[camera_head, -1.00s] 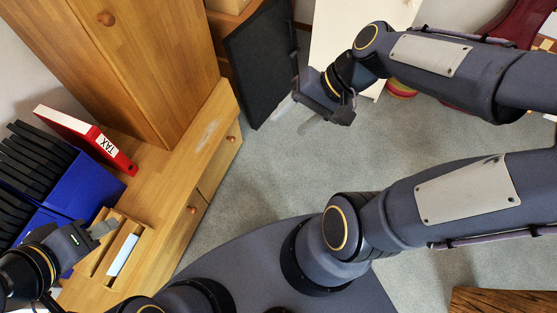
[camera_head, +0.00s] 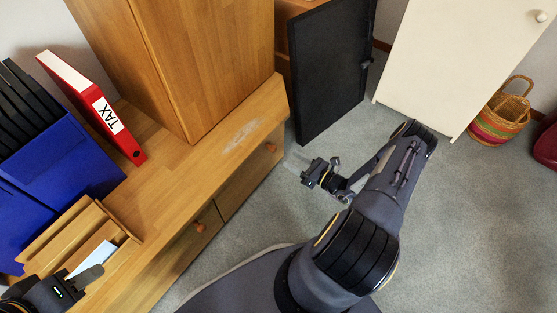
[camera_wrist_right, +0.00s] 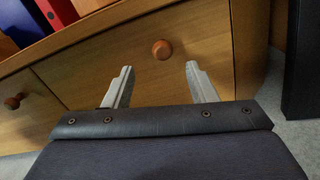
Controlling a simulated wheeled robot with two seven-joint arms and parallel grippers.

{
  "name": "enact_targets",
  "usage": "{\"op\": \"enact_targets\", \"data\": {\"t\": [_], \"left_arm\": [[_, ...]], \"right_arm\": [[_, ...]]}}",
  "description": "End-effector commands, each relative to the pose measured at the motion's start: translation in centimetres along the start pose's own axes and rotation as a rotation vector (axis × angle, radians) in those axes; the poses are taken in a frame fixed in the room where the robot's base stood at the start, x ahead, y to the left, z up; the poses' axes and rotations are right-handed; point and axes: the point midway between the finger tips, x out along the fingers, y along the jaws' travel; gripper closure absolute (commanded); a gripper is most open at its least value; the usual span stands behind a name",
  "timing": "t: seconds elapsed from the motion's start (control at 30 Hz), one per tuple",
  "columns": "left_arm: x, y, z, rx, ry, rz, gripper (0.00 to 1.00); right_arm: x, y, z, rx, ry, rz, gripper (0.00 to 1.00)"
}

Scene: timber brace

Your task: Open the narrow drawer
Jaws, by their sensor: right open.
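The low wooden cabinet (camera_head: 160,250) has two drawers in its front, both closed. The far drawer (camera_head: 248,180) looks the shorter of the two and has a round wooden knob (camera_head: 271,147). The nearer drawer (camera_head: 180,262) has its own knob (camera_head: 199,227). My right gripper (camera_head: 297,163) is open and empty in front of the far drawer. In the right wrist view its two fingers (camera_wrist_right: 158,82) point at that drawer, with the knob (camera_wrist_right: 161,49) between and beyond the tips, apart from them. My left gripper (camera_head: 85,280) is beside the wooden organiser; its jaw opening is unclear.
On the cabinet top stand a red TAX binder (camera_head: 90,105), a blue file holder (camera_head: 60,175), a wooden organiser (camera_head: 120,232) with paper and a tall cupboard (camera_head: 215,70). A black panel (camera_head: 328,70) stands close behind my right gripper. Carpet (camera_head: 250,222) is open before the drawers.

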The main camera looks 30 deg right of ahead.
Motion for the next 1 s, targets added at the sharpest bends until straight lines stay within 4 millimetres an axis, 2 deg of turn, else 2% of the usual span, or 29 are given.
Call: {"op": "enact_targets", "data": {"t": [0.03,0.1,0.4,0.6,0.9,0.93,1.0], "left_arm": [[0.3,-0.1,0.1,0.000,0.000,0.000,0.64],[0.5,-0.2,0.2,0.000,0.001,0.000,0.64],[1.5,-0.7,0.8,0.000,0.001,0.000,0.64],[1.9,-0.9,1.0,0.000,0.001,0.000,0.64],[1.9,-0.9,1.0,0.000,0.000,0.000,0.64],[1.9,-0.9,1.0,0.000,0.000,0.000,0.64],[1.9,-0.9,1.0,0.000,0.000,0.000,0.64]], "right_arm": [[0.0,-0.2,-0.7,0.012,-0.006,-0.014,0.48],[0.6,-0.3,-0.9,0.017,-0.008,-0.021,0.48],[5.2,-0.2,-0.9,0.014,-0.007,-0.015,0.48],[7.2,-0.3,-0.8,0.014,-0.006,-0.016,0.48],[7.6,-0.3,-0.7,0.015,-0.005,-0.018,0.48],[7.6,-0.3,-0.7,0.015,-0.005,-0.018,0.50],[7.6,-0.3,-0.7,0.015,-0.005,-0.017,0.59]]}}
